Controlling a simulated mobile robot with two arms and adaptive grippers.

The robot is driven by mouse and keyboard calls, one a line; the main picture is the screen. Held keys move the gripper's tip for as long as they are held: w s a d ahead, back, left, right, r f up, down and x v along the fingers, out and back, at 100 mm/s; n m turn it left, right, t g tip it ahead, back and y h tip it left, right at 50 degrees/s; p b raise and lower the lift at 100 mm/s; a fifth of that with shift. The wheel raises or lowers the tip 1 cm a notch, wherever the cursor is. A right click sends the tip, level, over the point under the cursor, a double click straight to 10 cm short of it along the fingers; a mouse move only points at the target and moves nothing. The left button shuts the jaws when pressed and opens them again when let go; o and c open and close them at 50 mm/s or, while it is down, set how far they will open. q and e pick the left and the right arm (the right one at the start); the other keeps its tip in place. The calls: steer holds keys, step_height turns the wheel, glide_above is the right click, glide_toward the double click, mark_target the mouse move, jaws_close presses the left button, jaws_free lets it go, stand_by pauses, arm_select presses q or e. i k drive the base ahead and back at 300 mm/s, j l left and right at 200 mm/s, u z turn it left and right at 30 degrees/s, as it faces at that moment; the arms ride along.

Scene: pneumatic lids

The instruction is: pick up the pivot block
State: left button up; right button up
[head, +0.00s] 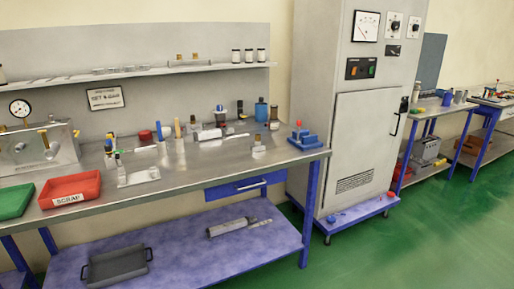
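I cannot tell for sure which thing is the pivot block. A small pale metal block with a brass-coloured top (258,148) stands on the workbench (215,164), right of centre. To its right, near the bench's right end, sits a stepped blue block with a red top (304,141). A clear or silvery holder (138,177) with small upright items stands toward the front left of the bench. Neither of my grippers is in view.
A red SCRAP tray (70,190) and a green tray (14,202) sit at the bench's left. Bottles and tools crowd its back. A grey cabinet (365,140) stands right of the bench. A dark tray (117,267) lies on the lower shelf. Green floor is clear at right.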

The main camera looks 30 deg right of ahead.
mark_target(258, 147)
steer(key=i+l+z, duration=0.1)
steer(key=i+l, duration=0.2)
steer(key=i+l+z, duration=0.15)
steer(key=i+l, duration=0.15)
steer(key=i, duration=0.15)
